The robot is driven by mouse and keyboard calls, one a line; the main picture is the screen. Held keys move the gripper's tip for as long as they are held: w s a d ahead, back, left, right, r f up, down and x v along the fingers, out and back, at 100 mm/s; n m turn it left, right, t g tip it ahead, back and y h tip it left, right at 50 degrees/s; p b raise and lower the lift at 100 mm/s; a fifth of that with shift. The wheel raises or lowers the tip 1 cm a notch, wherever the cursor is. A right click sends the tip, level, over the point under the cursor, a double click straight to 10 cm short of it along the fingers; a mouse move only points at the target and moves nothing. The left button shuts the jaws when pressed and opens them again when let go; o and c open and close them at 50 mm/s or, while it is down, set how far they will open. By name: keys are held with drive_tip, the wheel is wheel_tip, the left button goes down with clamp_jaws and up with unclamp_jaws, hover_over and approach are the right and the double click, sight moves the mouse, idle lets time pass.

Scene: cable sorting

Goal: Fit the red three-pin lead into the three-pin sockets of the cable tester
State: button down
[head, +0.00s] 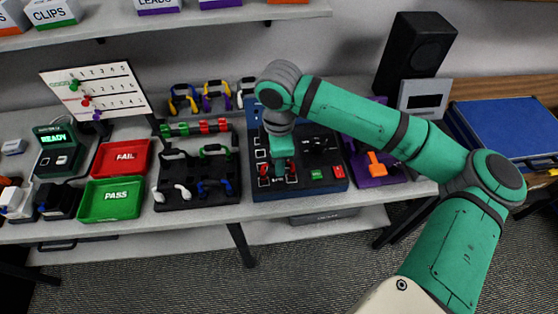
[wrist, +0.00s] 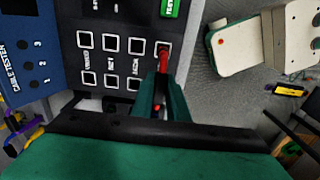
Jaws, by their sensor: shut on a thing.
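The cable tester (head: 328,143) stands on the bench, a dark sloped panel with a blue edge, white-framed square sockets, and a green and a red button. In the wrist view its sockets (wrist: 111,43) form two rows. My gripper (head: 280,172) is down at the tester's lower left sockets, shut on the red three-pin lead (head: 264,182). Red parts of the lead show on both sides of the fingers. In the wrist view a red end of the lead (wrist: 163,60) is at the end socket of one row. The fingers hide most of it; I cannot tell whether its pins are seated.
Left of the tester is a black rack (head: 195,178) with several leads. Further left are the green PASS tray (head: 110,200) and red FAIL tray (head: 121,157). A purple unit with an orange part (head: 377,165) stands close on the right. A black speaker (head: 414,52) is behind.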

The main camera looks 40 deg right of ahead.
drive_tip(key=shift+f, duration=0.55)
idle(1.0)
drive_tip(key=c, duration=1.1)
unclamp_jaws()
drive_tip(key=shift+r, duration=4)
